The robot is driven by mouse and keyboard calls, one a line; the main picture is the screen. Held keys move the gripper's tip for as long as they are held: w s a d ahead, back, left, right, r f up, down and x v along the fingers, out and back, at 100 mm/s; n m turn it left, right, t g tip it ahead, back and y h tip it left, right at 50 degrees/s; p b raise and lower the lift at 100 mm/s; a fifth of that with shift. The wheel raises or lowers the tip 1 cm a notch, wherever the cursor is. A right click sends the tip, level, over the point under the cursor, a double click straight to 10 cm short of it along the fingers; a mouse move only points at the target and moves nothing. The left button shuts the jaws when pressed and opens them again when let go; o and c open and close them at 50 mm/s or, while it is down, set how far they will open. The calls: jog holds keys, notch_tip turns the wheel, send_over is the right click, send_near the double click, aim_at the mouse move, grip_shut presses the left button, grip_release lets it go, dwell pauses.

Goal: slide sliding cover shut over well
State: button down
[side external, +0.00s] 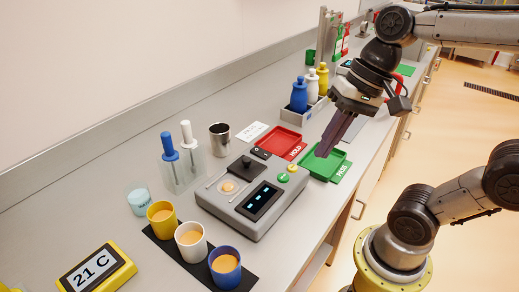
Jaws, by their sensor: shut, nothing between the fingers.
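A grey device (255,222) stands on the bench in the middle of the picture. On its top is a round well (228,187) with light orange powder in it, uncovered. A dark sliding cover with a black knob (246,162) sits just behind the well, toward the upper right, between thin rails. My gripper (321,154) is shut and empty, pointing down over the green tray. It is to the right of the device and apart from the cover.
The device has a display (260,200) and green and yellow buttons. A red tray (280,142) and a green tray (327,164) lie beyond it. Yellow, white and blue cups (225,268) stand in front. A metal cup (220,140) and a stand with two plungers (183,170) are behind left.

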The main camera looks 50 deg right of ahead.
jog(key=w+d+m+g+y, duration=0.1)
jog(key=w+d+m+y, duration=0.3)
jog(key=w+m, duration=0.5)
jog(key=w+d+f+m+y, duration=0.1)
jog(key=w+d+m, duration=0.1)
jog(key=w+d, duration=0.3)
jog(key=m, duration=0.2)
send_near(252, 164)
jog(key=f, duration=0.3)
jog(key=shift+s+d+f+t+y, duration=0.15)
jog(key=shift+s+f+t+y, duration=0.15)
jog(key=shift+t+y, duration=0.1)
jog(key=a, duration=0.1)
jog(key=w+a, duration=0.1)
jog(key=a, duration=0.1)
jog(key=shift+f, duration=0.2)
jog(key=shift+w+a, duration=0.25)
jog(key=shift+a, duration=0.35)
